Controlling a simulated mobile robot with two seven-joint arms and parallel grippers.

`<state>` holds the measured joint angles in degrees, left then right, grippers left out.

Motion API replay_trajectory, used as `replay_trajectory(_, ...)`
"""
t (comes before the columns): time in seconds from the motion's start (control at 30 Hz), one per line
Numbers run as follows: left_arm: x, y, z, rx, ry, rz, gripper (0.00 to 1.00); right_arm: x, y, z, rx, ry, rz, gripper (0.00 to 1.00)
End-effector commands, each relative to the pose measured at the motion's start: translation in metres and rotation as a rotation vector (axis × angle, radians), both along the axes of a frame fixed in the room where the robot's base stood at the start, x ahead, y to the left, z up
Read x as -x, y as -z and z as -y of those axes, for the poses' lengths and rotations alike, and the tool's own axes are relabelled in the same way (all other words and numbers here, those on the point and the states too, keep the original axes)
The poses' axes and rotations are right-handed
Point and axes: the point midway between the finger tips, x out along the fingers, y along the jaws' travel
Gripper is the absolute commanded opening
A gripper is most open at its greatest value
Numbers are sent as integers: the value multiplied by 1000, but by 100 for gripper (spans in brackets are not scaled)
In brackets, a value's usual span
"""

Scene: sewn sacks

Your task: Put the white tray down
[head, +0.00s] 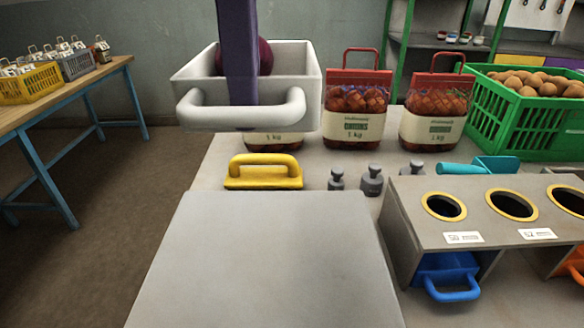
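The white tray (300,62) is held up in the air at the upper left of the head view, level, with its handle (200,117) facing me. A round dark red thing, perhaps an onion (266,57), is in it, partly hidden. My purple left gripper (244,106) comes down from the top of the view in front of the tray and is at the handle's middle. It looks shut on the handle; its fingertips are mostly hidden there. My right gripper is not in view.
Below the tray are a partly hidden sack (273,141), a yellow-handled tool (263,174) and a bare grey platform (262,260). To the right are two red sacks (352,130) (432,130), grey weights (372,181), a holed stand (478,208) and a green crate (500,125).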

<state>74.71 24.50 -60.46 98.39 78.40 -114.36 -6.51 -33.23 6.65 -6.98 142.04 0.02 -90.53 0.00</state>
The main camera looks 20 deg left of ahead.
Motion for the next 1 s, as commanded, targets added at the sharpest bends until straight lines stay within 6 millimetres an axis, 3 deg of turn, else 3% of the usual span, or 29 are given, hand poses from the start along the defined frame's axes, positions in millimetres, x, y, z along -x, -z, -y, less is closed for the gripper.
replay_trajectory(0.17,1,23,0,-2,-7,-5,0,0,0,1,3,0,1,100)
replay_trajectory(0.4,2,94,-1,-3,-6,-6,0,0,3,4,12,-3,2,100)
replay_trajectory(0.6,1,141,-1,-3,-5,-2,0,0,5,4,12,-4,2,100)
replay_trajectory(0.83,1,164,0,-2,-5,-1,0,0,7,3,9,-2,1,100)
replay_trajectory(1.0,1,192,0,-2,-6,-1,0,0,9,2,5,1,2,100)
